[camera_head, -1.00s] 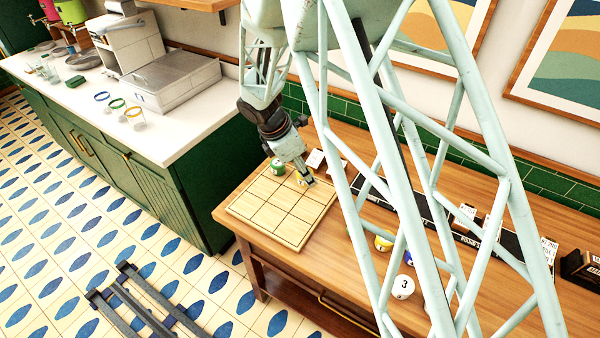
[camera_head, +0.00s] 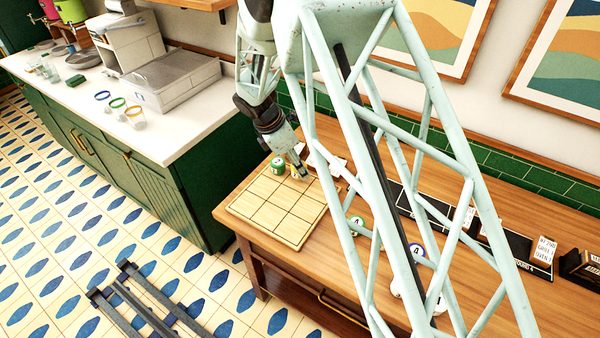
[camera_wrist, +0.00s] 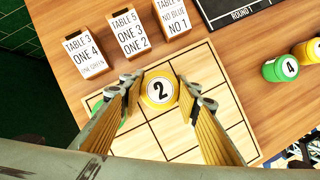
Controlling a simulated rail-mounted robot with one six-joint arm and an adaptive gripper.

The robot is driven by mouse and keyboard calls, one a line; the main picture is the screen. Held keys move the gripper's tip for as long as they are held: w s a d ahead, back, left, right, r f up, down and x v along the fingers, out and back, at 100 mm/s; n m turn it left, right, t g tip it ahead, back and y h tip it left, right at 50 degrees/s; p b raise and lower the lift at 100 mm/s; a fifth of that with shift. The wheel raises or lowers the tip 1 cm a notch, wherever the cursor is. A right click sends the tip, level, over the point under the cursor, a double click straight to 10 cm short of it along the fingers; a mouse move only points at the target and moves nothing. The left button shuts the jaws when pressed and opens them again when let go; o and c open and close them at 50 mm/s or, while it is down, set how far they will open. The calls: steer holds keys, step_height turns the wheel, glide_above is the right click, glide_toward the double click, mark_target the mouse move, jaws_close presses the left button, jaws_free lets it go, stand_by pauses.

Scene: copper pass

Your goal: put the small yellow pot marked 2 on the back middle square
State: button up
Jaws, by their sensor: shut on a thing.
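The small yellow pot marked 2 (camera_wrist: 160,91) sits between the fingers of my gripper (camera_wrist: 163,92) in the wrist view, its white lid facing the camera. My gripper (camera_head: 300,176) is shut on it. In the head view they are at the back edge of the wooden board (camera_head: 262,222) with its grid of squares, around the back middle square. I cannot tell whether the pot touches the board. A green pot (camera_head: 278,166) stands on the back left square, to the left of the yellow pot; my left finger mostly hides it in the wrist view.
Order cards (camera_wrist: 130,34) stand just behind the board. A green pot marked 4 (camera_wrist: 282,68) and a yellow pot (camera_wrist: 306,53) are to the right, off the board. A black board (camera_wrist: 228,10) lies behind. The front squares look empty.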

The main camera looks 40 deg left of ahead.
steer(key=shift+f, duration=1.3)
steer(key=shift+f, duration=0.1)
steer(key=o, duration=0.9)
steer(key=v, duration=1.2)
